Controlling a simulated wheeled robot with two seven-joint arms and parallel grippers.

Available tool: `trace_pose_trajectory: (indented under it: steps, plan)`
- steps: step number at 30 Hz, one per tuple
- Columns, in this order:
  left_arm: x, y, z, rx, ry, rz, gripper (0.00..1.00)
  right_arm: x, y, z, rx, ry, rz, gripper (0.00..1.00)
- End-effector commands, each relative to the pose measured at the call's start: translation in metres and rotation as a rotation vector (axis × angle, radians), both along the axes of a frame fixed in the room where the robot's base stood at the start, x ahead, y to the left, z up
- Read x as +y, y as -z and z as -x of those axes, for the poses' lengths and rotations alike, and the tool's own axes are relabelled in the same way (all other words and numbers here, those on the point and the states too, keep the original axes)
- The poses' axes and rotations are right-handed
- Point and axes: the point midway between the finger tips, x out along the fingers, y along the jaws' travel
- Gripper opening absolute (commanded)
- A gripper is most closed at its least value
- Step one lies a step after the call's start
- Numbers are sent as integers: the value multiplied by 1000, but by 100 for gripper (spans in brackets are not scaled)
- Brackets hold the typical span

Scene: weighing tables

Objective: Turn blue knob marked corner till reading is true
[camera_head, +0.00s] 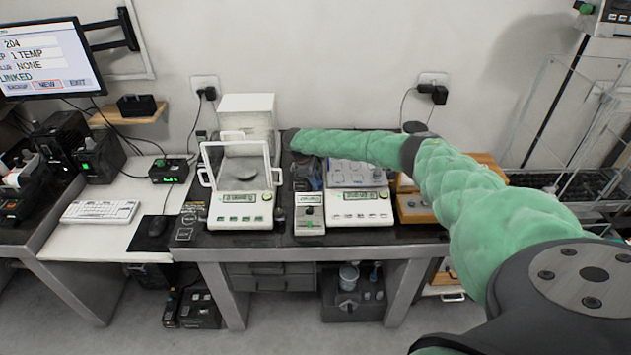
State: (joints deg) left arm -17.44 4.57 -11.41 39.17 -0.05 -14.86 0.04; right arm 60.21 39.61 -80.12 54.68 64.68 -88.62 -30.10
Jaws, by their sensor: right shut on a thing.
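My right arm reaches in from the right, its green forearm lying across the back of the dark weighing table. My right gripper (308,181) points down behind a small white box (309,221) between two balances. It is shut on a small blue part that looks like the blue knob; its marking is too small to read, and the gripper mostly hides it. The right balance (361,208) has a lit display and a grey pan area partly under my forearm. The left balance (241,211) has an open glass draft shield and a lit display. The digits are too blurred to read. My left gripper is out of view.
A monitor (45,57), a keyboard (100,212) and a mouse (157,225) are on the left. A wooden box (415,209) stands right of the right balance. A clear glass case (570,125) is at the far right. The table's front edge is clear.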

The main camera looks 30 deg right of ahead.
Motion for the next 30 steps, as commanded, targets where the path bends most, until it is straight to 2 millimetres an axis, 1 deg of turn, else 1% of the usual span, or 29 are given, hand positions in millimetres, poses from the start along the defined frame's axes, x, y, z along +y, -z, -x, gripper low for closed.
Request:
trace_pose_trajectory:
  steps: [6,9,19,20,21,30]
  plan:
    - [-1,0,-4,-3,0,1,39,2,0,1,-3,-160,-3,7]
    - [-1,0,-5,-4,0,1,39,2,0,1,-3,-208,-2,7]
    - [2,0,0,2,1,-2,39,2,-2,1,-3,-225,-1,7]
    - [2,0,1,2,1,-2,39,2,-2,1,-2,-225,-1,36]
    - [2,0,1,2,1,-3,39,2,-2,1,-2,-225,-1,39]
    - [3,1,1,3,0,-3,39,2,-1,1,-2,-224,-1,39]
